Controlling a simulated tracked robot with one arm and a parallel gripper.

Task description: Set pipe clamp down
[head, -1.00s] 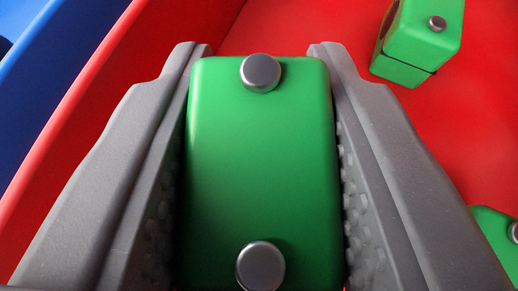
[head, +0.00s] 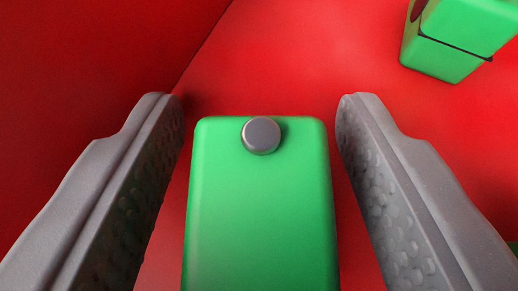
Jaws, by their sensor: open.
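A green pipe clamp (head: 258,210) with a grey round bolt head (head: 262,135) is at the lower middle of the head view. It lies between the two grey fingers of my gripper (head: 258,115). The gripper is open, with a gap of red showing on each side of the clamp. The clamp's near end is cut off by the bottom edge of the picture. Its underside is hidden, so I cannot tell exactly how it rests.
A red floor (head: 290,60) of a bin surrounds the clamp, with a darker red wall (head: 90,60) at the left. Another green clamp (head: 445,55) is at the upper right. A sliver of green shows at the lower right edge.

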